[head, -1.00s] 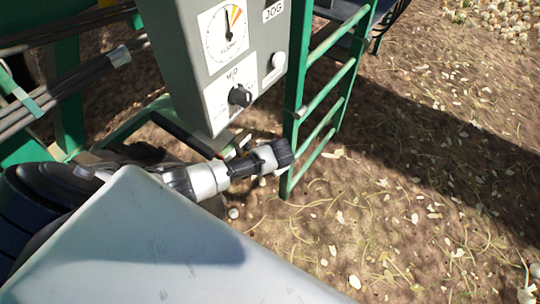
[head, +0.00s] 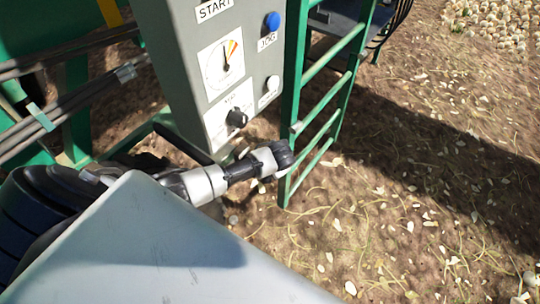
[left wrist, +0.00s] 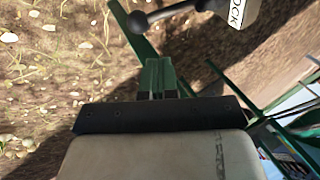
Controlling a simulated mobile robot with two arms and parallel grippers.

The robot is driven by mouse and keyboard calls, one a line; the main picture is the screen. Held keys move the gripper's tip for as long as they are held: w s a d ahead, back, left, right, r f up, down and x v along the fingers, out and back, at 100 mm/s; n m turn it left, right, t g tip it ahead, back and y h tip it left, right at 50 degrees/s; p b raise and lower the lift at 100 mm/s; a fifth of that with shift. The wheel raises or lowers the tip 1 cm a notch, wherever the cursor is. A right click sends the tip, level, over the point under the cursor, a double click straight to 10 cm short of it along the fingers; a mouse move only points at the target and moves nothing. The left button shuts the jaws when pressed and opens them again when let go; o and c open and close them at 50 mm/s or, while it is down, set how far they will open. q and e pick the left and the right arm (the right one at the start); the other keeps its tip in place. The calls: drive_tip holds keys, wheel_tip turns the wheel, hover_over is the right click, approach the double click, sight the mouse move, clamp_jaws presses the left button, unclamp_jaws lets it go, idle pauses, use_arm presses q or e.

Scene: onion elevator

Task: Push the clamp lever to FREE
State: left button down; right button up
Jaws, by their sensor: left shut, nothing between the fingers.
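The clamp lever (left wrist: 172,12) is a dark rod with a round black knob (left wrist: 138,22) at the top of the left wrist view. It runs into a pale block with a label (left wrist: 237,12) of which "OCK" is readable. My left gripper (left wrist: 156,66) is shut and empty, with its fingertips a little below the lever in that picture and apparently apart from it. My right gripper is not in view.
The grey control box (head: 205,75) carries a dial (head: 222,62), a black knob (head: 237,118), a pale switch (head: 269,88) and a blue JOG button (head: 272,21). A green ladder-like frame (head: 291,100) stands beside it. Cables run at left. Open soil lies to the right.

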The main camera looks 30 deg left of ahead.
use_arm(q)
drive_tip(key=v, duration=0.6)
drive_tip(key=shift+p, duration=0.35)
drive_tip(key=shift+d, duration=0.1)
drive_tip(key=s+f+g+h, duration=0.1)
drive_tip(key=s+f, duration=0.7)
drive_tip(key=f, duration=0.3)
drive_tip(key=s+f+h, duration=0.2)
drive_tip(key=s+f, duration=0.6)
drive_tip(key=f, duration=0.3)
drive_tip(key=s+d+f+n, duration=0.1)
drive_tip(key=s+f, duration=0.4)
drive_tip(key=s, duration=0.8)
drive_tip(key=s+d+f+n+g+h, duration=0.1)
drive_tip(key=s+f, duration=0.3)
drive_tip(key=s, duration=0.9)
drive_tip(key=shift+d+f, duration=0.4)
drive_tip(key=shift+d, duration=0.2)
drive_tip(key=shift+s, duration=0.1)
